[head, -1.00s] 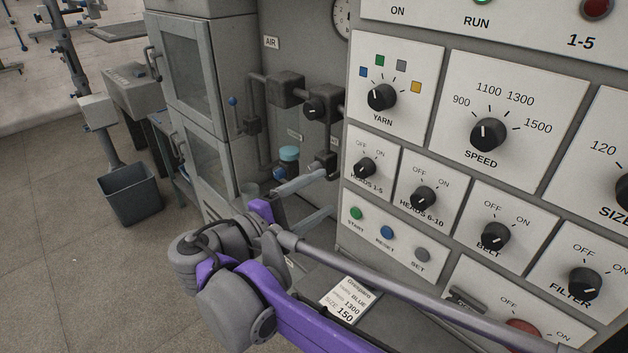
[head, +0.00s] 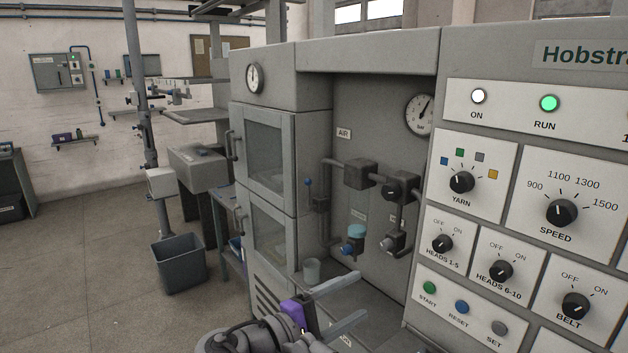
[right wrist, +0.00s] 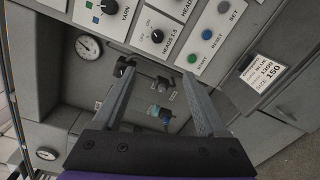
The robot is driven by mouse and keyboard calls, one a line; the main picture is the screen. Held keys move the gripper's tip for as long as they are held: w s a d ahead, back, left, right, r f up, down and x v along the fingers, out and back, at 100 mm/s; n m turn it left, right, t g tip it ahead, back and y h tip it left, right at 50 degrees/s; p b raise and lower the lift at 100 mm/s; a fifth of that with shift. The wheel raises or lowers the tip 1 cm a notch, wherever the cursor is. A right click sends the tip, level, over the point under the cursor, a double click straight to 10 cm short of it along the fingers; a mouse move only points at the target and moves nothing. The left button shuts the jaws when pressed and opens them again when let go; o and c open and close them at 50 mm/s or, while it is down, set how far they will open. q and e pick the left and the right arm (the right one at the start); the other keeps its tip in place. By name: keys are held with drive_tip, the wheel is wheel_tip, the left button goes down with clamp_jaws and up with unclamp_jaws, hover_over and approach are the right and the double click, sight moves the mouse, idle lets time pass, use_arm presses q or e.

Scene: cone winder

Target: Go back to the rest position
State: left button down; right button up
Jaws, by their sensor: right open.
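My right gripper (head: 361,296) is at the bottom of the head view, in front of the cone winder's lower left part. Its two grey fingers are spread and nothing is between them. In the right wrist view its open fingers (right wrist: 158,75) point toward the panel and the air fittings, apart from them as far as I can tell. My left gripper is not in view.
The control panel (head: 478,206) with knobs and buttons fills the right side; its green RUN lamp (head: 549,103) is lit.

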drive_tip(key=s+d+f+m+g+y, duration=0.2)
drive_tip(key=s+d+f+y, duration=0.1)
drive_tip(key=d+f, duration=0.45)
drive_tip(key=s+d+f+m+g+y, duration=0.1)
drive_tip(key=s+d+f+g+y, duration=0.2)
drive_tip(key=d+f, duration=0.4)
drive_tip(key=s+a+f+m+y, duration=0.2)
drive_tip(key=s+f+m+y, duration=0.5)
drive_tip(key=s+f, duration=0.5)
wheel_tip(320, 180, down, 2)
drive_tip(key=shift+s+a+f+m+y, duration=0.2)
drive_tip(key=shift+s+a+m+y, duration=0.2)
drive_tip(key=shift+m, duration=0.3)
